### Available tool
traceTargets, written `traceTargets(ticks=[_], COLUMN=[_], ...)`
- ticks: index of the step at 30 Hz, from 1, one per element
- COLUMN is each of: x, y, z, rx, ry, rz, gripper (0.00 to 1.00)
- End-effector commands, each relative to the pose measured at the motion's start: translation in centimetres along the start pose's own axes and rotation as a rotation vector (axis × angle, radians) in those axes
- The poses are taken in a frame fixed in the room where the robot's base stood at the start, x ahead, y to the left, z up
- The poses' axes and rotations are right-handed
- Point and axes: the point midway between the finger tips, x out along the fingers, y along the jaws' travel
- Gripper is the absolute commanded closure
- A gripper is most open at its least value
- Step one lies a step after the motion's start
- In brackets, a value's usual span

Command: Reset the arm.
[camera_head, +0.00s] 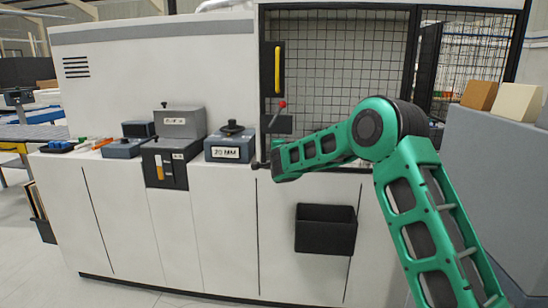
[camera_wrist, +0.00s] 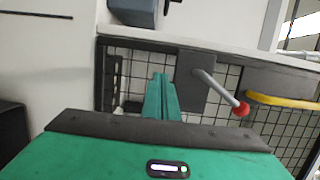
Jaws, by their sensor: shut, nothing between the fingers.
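My green arm (camera_head: 408,175) reaches in from the right in the head view, bent at a high elbow, with its forearm running left across the front of the machine. In the wrist view my gripper (camera_wrist: 162,92) shows as two green fingers closed together, with nothing between them. It points toward the dark mesh door beside a grey lever plate (camera_wrist: 193,82). A lever with a red knob (camera_wrist: 242,109) stands to its right. In the head view the red-knobbed lever (camera_head: 278,115) is just above the end of my forearm. The fingertips are hard to make out there.
The white machine cabinet (camera_head: 220,240) fills the middle, with a black bin (camera_head: 325,229) on its front. A box marked 20 MM (camera_head: 230,143) stands on its top. A yellow handle (camera_head: 277,68) is on the door. A grey block (camera_head: 490,180) stands at right.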

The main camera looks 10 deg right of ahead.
Motion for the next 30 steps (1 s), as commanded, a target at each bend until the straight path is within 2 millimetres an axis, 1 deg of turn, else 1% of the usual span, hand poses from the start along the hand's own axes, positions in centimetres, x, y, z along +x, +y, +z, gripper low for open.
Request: traceTargets(ticks=[1,3,6,9,14,17,20,23,24,26,27,29,30], x=[-1.3,-2.8,-4.8,-6.3,-7.7,-8.2,-9.1,-10.8,-11.9,-13.8,-15.3,-17.7,-19.5], y=[0.3,0.2,0.0,0.1,0.0,0.0,-0.1,0.0,0.1,0.5,0.8,1.2,1.5], z=[-0.1,0.0,0.3,0.6,0.9,0.4,-1.8,-6.0,-8.1,-11.3,-13.4,-16.5,-18.4], rx=[-0.005,-0.005,-0.005,-0.005,-0.003,-0.018,-0.085,-0.204,-0.262,-0.35,-0.405,-0.481,-0.528], ry=[0.001,0.004,0.005,0.006,0.007,0.013,0.038,0.079,0.095,0.117,0.127,0.137,0.14], rz=[0.006,0.005,0.003,0.004,0.004,0.014,0.061,0.157,0.209,0.294,0.353,0.442,0.502], gripper=[1.0,1.0,1.0,1.0,1.0,1.0,1.0,1.0,1.0,1.0,1.0,1.0,1.0])
